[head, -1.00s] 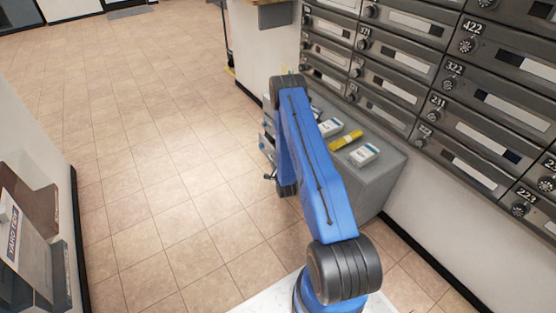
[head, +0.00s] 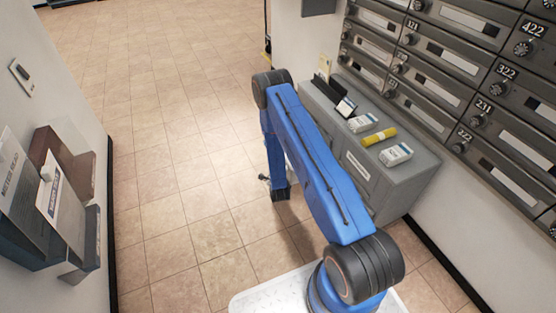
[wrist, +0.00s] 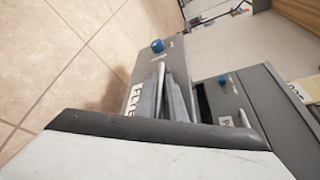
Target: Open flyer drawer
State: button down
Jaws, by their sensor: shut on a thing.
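The grey cabinet (head: 415,180) stands below the mailboxes in the head view. In the wrist view, a grey drawer front (wrist: 142,62) carries a partly hidden label that begins "FLY", and a blue knob (wrist: 158,46). My gripper (wrist: 164,88) is at this front, shut on what looks like its handle, though the grip is partly hidden. A dark gap shows between this front and the cabinet body, so the flyer drawer appears pulled out. How far cannot be told. In the head view, my blue arm hides the drawer and fingertips.
Two white boxes, one of them here (head: 396,155), a yellow roll (head: 379,137) and a dark holder (head: 335,94) rest on the cabinet top. Mailboxes (head: 470,90) line the right wall. Wall racks (head: 50,195) are at left. The tiled floor (head: 170,130) is open.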

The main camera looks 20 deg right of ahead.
dwell(0.3)
jog(key=c, duration=2.1)
grip_release()
jog(key=v, duration=1.7)
jog(key=shift+s+a, duration=0.15)
jog(key=shift+s, duration=0.05)
